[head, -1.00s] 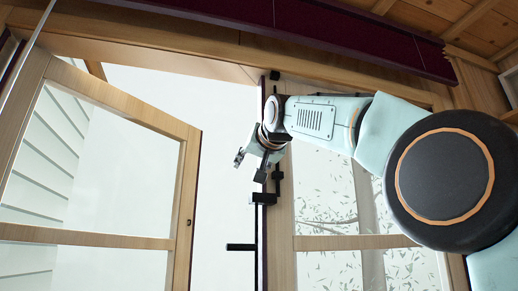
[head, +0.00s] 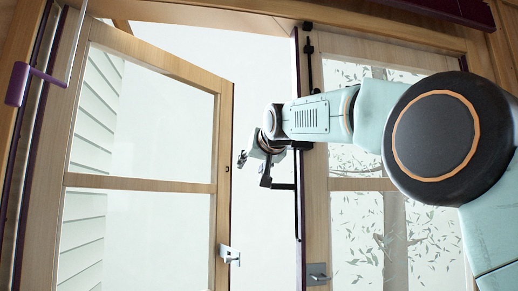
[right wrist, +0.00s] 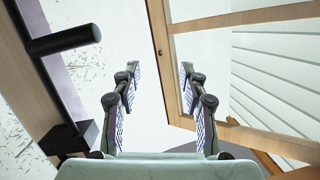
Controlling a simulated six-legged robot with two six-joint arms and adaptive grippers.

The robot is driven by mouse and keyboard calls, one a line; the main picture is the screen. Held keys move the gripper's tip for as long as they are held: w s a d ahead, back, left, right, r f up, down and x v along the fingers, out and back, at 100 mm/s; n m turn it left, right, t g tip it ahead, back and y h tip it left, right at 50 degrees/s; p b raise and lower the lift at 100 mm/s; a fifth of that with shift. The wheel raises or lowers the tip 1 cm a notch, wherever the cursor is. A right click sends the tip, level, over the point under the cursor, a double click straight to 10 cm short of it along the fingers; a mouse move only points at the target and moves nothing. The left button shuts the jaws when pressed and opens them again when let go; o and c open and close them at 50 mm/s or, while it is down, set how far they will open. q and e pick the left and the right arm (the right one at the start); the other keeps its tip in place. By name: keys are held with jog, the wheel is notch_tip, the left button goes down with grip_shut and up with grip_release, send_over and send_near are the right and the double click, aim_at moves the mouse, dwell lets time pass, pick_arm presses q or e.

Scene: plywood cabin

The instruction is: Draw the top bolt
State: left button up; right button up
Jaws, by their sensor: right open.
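The top bolt (head: 309,70) is black hardware at the upper left edge of the right door (head: 315,215) in the head view. A black bar (head: 284,186) sticks out leftward lower on that edge. The right wrist view shows a thick black bar (right wrist: 65,40) at upper left and a black block (right wrist: 68,138) below it. My right gripper (head: 243,160) is in front of the gap between the doors, a little above and left of the bar. In the right wrist view its fingers (right wrist: 160,92) are spread and empty, to the right of the bar. Part of the bolt is hidden behind my arm.
The left glazed door (head: 226,180) stands ajar with a lever handle (head: 229,255). The right door has a handle (head: 318,274) low down. A purple lever (head: 25,82) is at the far left. The gap between the doors is open.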

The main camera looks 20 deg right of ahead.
jog(key=f, duration=0.1)
jog(key=w+f, duration=0.1)
jog(key=f, duration=0.1)
jog(key=shift+a+f, duration=0.15)
jog(key=shift+f, duration=0.15)
jog(key=shift+a, duration=0.2)
jog(key=shift+d, duration=0.25)
